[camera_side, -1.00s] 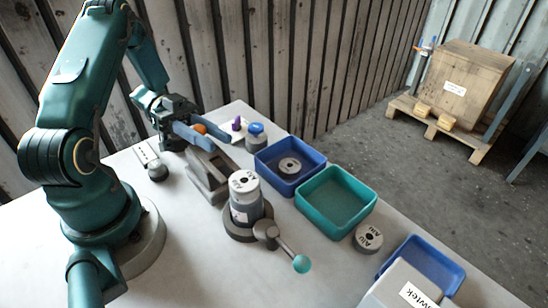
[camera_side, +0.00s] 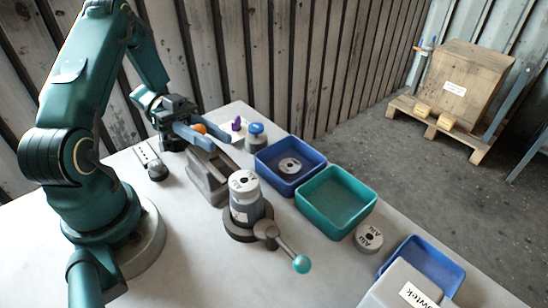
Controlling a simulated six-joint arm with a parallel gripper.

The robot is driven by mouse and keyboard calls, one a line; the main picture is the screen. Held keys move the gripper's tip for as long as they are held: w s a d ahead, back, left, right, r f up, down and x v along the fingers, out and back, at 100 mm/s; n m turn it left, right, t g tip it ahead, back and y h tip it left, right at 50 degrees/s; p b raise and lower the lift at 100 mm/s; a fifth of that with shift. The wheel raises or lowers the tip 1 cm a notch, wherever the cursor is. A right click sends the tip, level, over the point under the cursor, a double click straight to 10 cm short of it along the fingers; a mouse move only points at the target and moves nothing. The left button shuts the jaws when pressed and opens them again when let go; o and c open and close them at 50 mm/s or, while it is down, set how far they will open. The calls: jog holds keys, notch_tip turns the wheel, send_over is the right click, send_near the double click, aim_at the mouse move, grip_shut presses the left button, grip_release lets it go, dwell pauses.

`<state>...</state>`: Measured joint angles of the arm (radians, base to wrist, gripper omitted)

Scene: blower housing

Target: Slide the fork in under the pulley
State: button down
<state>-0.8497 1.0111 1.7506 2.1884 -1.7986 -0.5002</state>
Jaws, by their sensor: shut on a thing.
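A light grey disc with dark markings, which looks like the pulley (camera_side: 243,184), sits on top of a grey cylindrical body (camera_side: 246,208). The body stands upright in a dark round clamp (camera_side: 238,233). My gripper (camera_side: 212,140) is behind and to the left of the pulley, apart from it, above a grey slotted block (camera_side: 207,181). Its two long blue-grey fingers point to the right, with a small orange thing (camera_side: 200,128) showing between them. I cannot make out the fork clearly; whether the orange thing is part of it is too small to tell.
The clamp's lever with a teal ball (camera_side: 301,264) sticks out at front right. A blue tray (camera_side: 264,172) with a disc and a teal tray (camera_side: 310,209) stand to the right. A blue-capped jar (camera_side: 256,137) is behind. A loose disc (camera_side: 369,237) lies near the right edge.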

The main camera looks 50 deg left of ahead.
jog(key=shift+d, duration=1.35)
jog(key=c, duration=0.6)
grip_release()
jog(key=shift+a, duration=0.1)
jog(key=shift+s+a, duration=0.25)
jog(key=shift+a, duration=1)
jog(key=shift+s+a, duration=0.25)
jog(key=shift+a, duration=0.95)
